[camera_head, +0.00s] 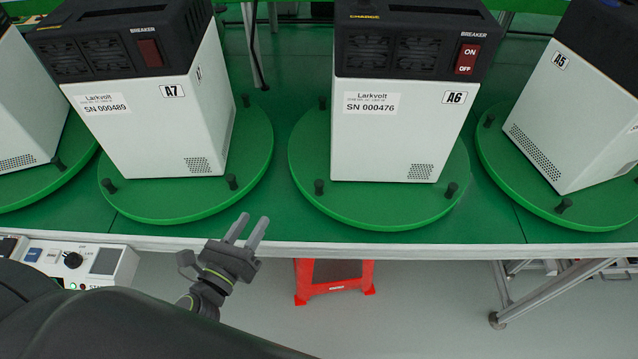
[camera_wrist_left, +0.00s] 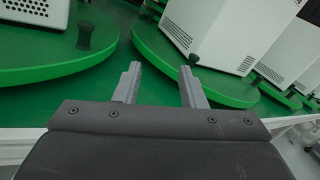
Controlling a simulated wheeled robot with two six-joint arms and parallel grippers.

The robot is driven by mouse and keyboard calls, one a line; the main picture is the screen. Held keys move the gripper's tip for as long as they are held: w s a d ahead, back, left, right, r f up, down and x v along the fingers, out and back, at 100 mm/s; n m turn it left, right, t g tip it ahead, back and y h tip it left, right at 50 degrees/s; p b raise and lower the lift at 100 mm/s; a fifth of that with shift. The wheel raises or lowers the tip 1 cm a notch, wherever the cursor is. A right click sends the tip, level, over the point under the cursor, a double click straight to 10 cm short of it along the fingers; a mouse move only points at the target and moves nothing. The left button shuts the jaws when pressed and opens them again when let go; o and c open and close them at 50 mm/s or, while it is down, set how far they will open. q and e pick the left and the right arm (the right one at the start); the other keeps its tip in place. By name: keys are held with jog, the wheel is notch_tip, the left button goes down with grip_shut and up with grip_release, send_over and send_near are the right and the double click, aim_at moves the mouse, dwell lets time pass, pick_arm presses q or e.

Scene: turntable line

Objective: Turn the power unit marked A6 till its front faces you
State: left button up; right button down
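The power unit A6 (camera_head: 398,130) is a white box with a black top section, upright on a round green turntable (camera_head: 365,209). The side towards me carries the A6 tag, a Larkvolt label with SN 000476, a red breaker switch, dark fan grilles and a small vent; it looks nearly square to the head view. Black pegs (camera_head: 450,190) stand on the turntable rim. My left gripper (camera_head: 253,229) is open and empty at the table's front edge, left of and apart from the A6 turntable. Its fingers (camera_wrist_left: 158,82) show apart in the left wrist view. My right gripper is out of view.
Unit A7 (camera_head: 160,130) stands on a turntable to the left and A5 (camera_head: 575,110) on one to the right. A grey control box (camera_head: 105,264) is at lower left. A red stool (camera_head: 335,280) stands under the table's front edge (camera_head: 400,250).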

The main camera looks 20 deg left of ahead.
pick_arm(q)
jog(key=d+f+m+g+h, duration=0.1)
jog(key=d+m+h, duration=0.3)
jog(key=m, duration=0.2)
jog(key=p, duration=0.4)
send_near(316, 188)
jog(key=x, duration=0.9)
jog(key=shift+w+d+r, duration=0.15)
jog(key=shift+w+r, duration=0.05)
jog(key=shift+x, duration=0.75)
grip_shut()
